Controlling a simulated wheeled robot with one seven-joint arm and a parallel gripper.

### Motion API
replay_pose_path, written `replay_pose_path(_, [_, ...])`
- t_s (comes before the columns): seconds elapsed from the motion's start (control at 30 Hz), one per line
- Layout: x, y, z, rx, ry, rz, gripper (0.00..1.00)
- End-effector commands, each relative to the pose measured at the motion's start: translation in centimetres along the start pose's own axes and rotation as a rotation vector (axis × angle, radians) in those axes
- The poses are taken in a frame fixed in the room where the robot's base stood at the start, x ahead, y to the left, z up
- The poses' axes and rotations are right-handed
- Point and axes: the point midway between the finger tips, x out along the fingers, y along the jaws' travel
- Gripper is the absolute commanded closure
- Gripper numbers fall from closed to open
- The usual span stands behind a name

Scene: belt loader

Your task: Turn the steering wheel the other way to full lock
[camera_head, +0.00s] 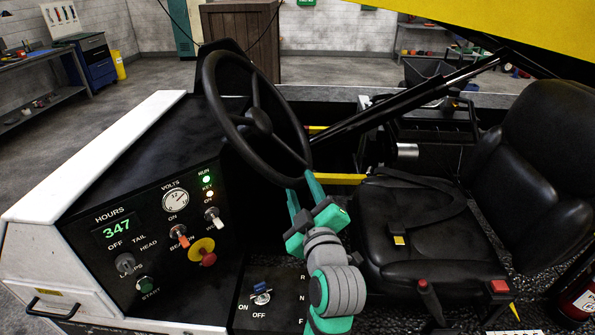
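The black steering wheel (258,121) stands tilted above the dark control panel, left of the seat. Its spokes run from the hub to the rim, one upward and another toward the lower right. My gripper (302,185), teal and grey, is just below the lower right part of the rim.
The control panel (118,252) has a lit 347 display, switches and a red knob on yellow (206,256). A black seat (430,235) with a belt is at right. A black diagonal bar (400,108) runs behind the wheel. A yellow boom (500,25) crosses the upper right.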

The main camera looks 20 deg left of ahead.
Motion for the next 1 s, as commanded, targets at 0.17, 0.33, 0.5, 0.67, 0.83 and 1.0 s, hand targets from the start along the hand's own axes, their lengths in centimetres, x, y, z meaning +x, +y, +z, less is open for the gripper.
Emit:
replay_pose_path(0.17, [3.3, 0.0, -0.1, 0.001, 0.001, -0.001, 0.61])
replay_pose_path(0.33, [5.5, 0.1, 0.0, 0.002, 0.000, 0.001, 0.61])
replay_pose_path(0.5, [6.7, 0.1, 0.1, 0.000, -0.002, 0.001, 0.61])
replay_pose_path(0.67, [6.9, 0.1, 0.1, 0.000, -0.002, 0.003, 0.61])
replay_pose_path(0.83, [6.8, 0.2, 0.2, 0.000, -0.003, 0.003, 0.63])
replay_pose_path(1.0, [6.8, 0.2, 0.2, 0.000, -0.004, 0.003, 1.00])
